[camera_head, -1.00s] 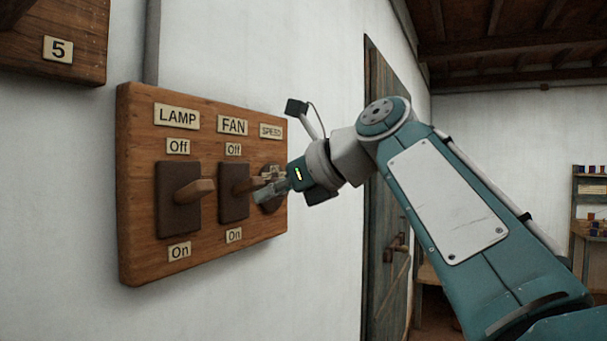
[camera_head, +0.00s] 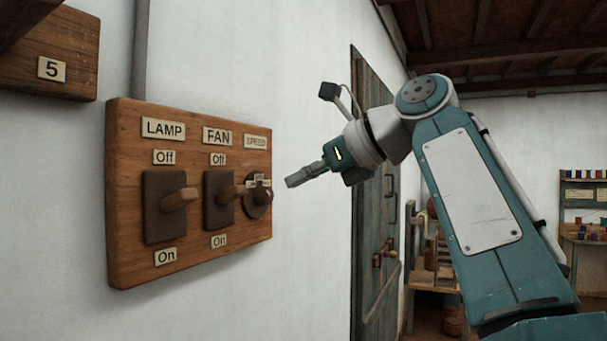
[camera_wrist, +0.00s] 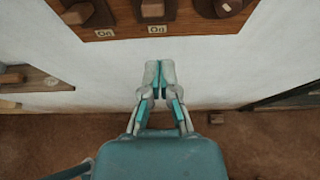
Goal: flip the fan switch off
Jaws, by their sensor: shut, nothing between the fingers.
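The wooden switch board (camera_head: 125,270) is on the white wall at the left of the head view. The fan switch (camera_head: 217,201) sits in its middle, under the FAN plate (camera_head: 216,136), between an Off label (camera_head: 218,159) above and an On label (camera_head: 219,241) below. Its lever sticks outward; I cannot tell clearly whether it is tipped up or down. My gripper (camera_head: 288,183) is shut and empty, right of the board and apart from it. In the wrist view my gripper (camera_wrist: 160,66) points at bare wall below the board, with the fan switch (camera_wrist: 152,10) partly cut off.
The lamp switch (camera_head: 165,206) is left of the fan switch and the speed knob (camera_head: 259,196) is close on its right. A wooden door (camera_head: 375,220) stands behind my arm. A shelf (camera_head: 583,215) is far right. The wall around my gripper is clear.

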